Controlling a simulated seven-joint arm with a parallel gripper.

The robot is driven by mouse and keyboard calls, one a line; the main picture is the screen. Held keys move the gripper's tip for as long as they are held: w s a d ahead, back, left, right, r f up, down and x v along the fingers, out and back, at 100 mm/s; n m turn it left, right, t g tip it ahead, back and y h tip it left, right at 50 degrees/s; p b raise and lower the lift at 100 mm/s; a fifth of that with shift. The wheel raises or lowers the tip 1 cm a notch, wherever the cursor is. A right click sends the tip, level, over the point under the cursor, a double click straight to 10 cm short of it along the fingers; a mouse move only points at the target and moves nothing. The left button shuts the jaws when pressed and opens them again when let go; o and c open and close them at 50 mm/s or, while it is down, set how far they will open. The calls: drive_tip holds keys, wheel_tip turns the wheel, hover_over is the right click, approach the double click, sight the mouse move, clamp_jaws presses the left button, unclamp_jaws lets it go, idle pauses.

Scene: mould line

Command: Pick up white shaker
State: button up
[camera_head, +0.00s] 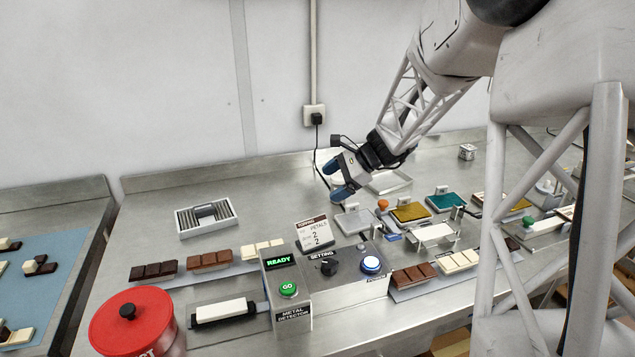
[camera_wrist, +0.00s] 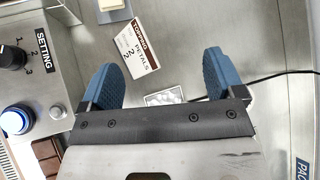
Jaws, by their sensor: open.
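I cannot pick out a white shaker with certainty in either view. It may be hidden behind my arm or too small to tell. A topping card (camera_head: 315,232) reading PETALS stands on the bench below my gripper. The card (camera_wrist: 137,48) also shows between my fingers in the camera_wrist view.
The metal detector (camera_head: 290,283) and a red lidded drum (camera_head: 131,319) stand at the front. Yellow (camera_head: 409,212) and teal (camera_head: 446,201) trays sit to the right. A black cable (camera_wrist: 262,78) runs near my fingers.

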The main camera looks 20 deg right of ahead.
sight(339, 183)
drive_tip(key=w+d+f+m+t+y, duration=0.1)
drive_tip(key=w+d+f+m+t, duration=0.1)
drive_tip(key=w+d+f+m, duration=0.2)
drive_tip(key=w+d+f+m+t, duration=0.2)
drive_tip(key=w+d+f+m, duration=0.2)
drive_tip(key=w+d, duration=0.4)
drive_tip(key=shift+w+d+f+t+y, duration=0.35)
drive_tip(key=shift+d+f+y, duration=0.1)
drive_tip(key=shift+d, duration=0.6)
drive_tip(key=shift+a, duration=0.1)
drive_tip(key=shift+x, duration=1.25)
drive_tip(key=shift+w+a, duration=0.1)
drive_tip(key=shift+x, duration=2.45)
drive_tip(key=shift+f, duration=0.15)
drive_tip(key=shift+c, duration=0.3)
drive_tip(key=c, duration=1)
